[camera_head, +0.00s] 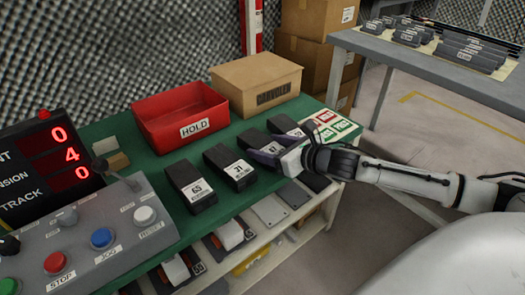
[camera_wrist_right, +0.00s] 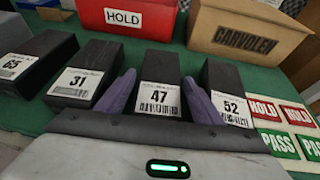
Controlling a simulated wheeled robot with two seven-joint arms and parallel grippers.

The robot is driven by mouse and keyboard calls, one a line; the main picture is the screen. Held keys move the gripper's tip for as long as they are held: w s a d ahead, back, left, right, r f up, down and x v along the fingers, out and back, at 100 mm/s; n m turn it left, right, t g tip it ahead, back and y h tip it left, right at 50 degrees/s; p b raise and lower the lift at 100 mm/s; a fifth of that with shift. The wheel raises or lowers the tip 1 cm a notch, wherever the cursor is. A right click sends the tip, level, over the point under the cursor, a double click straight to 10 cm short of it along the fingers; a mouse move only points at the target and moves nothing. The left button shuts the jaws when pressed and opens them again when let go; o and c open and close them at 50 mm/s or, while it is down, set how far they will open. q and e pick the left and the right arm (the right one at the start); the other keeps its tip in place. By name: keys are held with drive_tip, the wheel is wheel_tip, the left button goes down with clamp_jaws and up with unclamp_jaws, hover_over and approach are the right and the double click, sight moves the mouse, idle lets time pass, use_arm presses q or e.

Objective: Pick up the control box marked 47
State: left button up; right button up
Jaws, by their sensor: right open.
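The control box marked 47 (camera_wrist_right: 158,62) is a black block with a white number label, lying on the green bench top between the boxes marked 31 and 52. It also shows in the head view (camera_head: 254,139), partly covered by my right gripper (camera_head: 277,157). In the right wrist view my right gripper (camera_wrist_right: 159,80) is open, with one purple finger on each side of box 47. I cannot tell whether the fingers touch it. My left gripper is not in view.
Similar boxes marked 65 (camera_head: 190,187), 31 (camera_head: 230,168) and 52 (camera_wrist_right: 223,85) stand in the same row, with narrow gaps beside 47. A red HOLD bin (camera_head: 180,115) and a cardboard box (camera_head: 256,80) stand behind. A control panel (camera_head: 90,235) is at left.

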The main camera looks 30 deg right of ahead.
drive_tip(key=shift+x, duration=1)
drive_tip(key=c, duration=0.9)
drive_tip(key=shift+r, duration=0.2)
drive_tip(key=shift+c, duration=0.7)
